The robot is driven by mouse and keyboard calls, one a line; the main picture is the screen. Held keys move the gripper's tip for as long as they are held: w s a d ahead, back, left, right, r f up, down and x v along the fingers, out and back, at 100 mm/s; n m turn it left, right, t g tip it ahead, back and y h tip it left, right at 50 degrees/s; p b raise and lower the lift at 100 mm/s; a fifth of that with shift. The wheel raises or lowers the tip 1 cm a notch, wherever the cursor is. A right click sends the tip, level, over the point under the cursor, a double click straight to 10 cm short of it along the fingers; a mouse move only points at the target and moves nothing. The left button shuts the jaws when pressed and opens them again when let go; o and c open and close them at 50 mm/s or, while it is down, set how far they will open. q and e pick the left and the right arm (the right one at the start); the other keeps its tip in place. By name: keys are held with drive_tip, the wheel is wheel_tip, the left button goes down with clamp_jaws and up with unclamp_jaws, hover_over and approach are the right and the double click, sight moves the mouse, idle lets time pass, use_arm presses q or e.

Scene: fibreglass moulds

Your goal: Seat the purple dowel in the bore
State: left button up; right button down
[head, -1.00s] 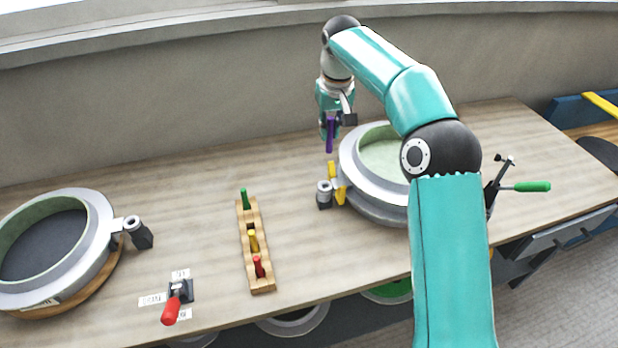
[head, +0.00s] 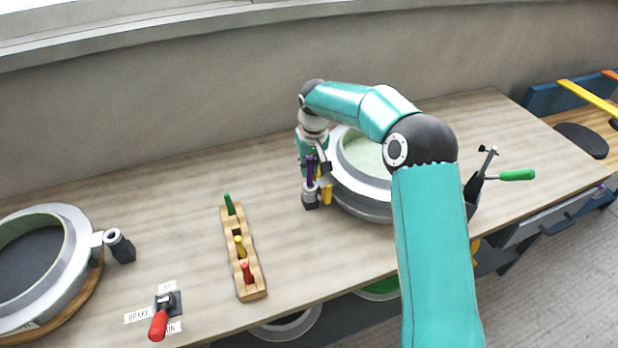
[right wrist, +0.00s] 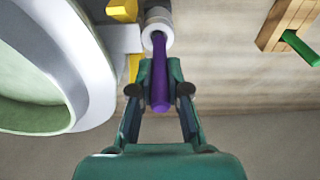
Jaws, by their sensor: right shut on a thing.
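The purple dowel (head: 310,168) is held upright in my right gripper (head: 312,163) beside the right-hand mould. In the right wrist view the gripper (right wrist: 158,92) is shut on the dowel (right wrist: 159,75), with a finger on each side. The dowel's far end is at the mouth of a grey-white bored cylinder (right wrist: 158,26) fixed at the mould's rim. In the head view this bored cylinder (head: 311,197) is directly below the dowel. I cannot tell whether the tip has entered the bore. My left gripper is not in view.
The right mould (head: 362,195) has a yellow part (head: 327,192) beside the bore. A wooden rack (head: 250,285) holds green, yellow and red pegs. A red-handled lever (head: 159,322) and another mould (head: 75,270) are at left. A green-handled clamp (head: 516,175) is at right.

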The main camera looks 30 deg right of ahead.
sight(310, 177)
wheel_tip(310, 177, down, 4)
drive_tip(key=shift+f, duration=0.15)
drive_tip(key=c, duration=1.2)
unclamp_jaws()
drive_tip(key=shift+o, duration=0.2)
drive_tip(key=r, duration=0.4)
drive_tip(key=s+r, duration=0.1)
drive_tip(key=r, duration=0.7)
drive_tip(key=shift+s+a+b, duration=0.15)
drive_tip(key=shift+s+b, duration=0.15)
drive_tip(key=shift+s, duration=0.1)
